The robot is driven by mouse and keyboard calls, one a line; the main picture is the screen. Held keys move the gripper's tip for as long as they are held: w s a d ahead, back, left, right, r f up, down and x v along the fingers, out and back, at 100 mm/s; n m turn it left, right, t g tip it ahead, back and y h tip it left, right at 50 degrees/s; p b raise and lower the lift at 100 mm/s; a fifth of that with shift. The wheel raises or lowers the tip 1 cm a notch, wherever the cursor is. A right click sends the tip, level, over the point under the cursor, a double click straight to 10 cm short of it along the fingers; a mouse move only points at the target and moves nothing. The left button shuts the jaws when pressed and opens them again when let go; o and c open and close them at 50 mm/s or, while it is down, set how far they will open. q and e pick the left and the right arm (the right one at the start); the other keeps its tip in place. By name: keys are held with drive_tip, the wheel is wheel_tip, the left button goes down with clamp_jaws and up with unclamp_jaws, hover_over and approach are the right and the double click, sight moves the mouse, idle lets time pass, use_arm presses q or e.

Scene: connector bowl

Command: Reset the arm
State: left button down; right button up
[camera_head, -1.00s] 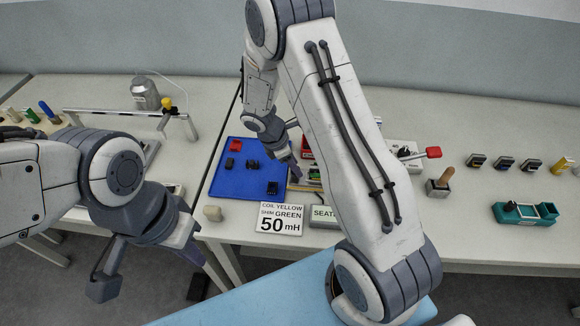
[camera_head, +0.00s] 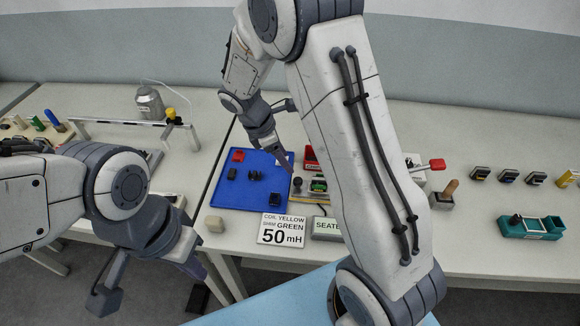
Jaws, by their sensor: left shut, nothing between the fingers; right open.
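My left gripper (camera_head: 196,268) hangs in front of the table's front edge at lower left, pointing down, shut and empty. My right arm crosses the middle of the view from the front to the back. Its gripper (camera_head: 279,157) is open above the back right part of the blue tray (camera_head: 226,199), with its fingers partly hidden by their angle. Nothing shows held in it.
A "50 mH" sign (camera_head: 282,230) and a "SEAT" label block (camera_head: 326,229) stand at the front edge. A metal frame (camera_head: 120,123) and jar (camera_head: 149,103) are at left. A teal holder (camera_head: 531,228) and several small parts are at right. The right table's front right is mostly clear.

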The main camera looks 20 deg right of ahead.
drive_tip(key=shift+a+r, duration=0.15)
drive_tip(key=shift+r, duration=0.25)
drive_tip(key=s+a+r+m+y, duration=0.2)
drive_tip(key=s+a+r+m, duration=0.2)
drive_tip(key=s+a, duration=0.3)
drive_tip(key=s+a+r+m+y, duration=0.3)
drive_tip(key=s+a+r+m, duration=0.2)
drive_tip(key=s, duration=1.3)
drive_tip(key=a, duration=0.3)
drive_tip(key=shift+r+t+y, duration=0.2)
drive_tip(key=shift+t+y, duration=0.1)
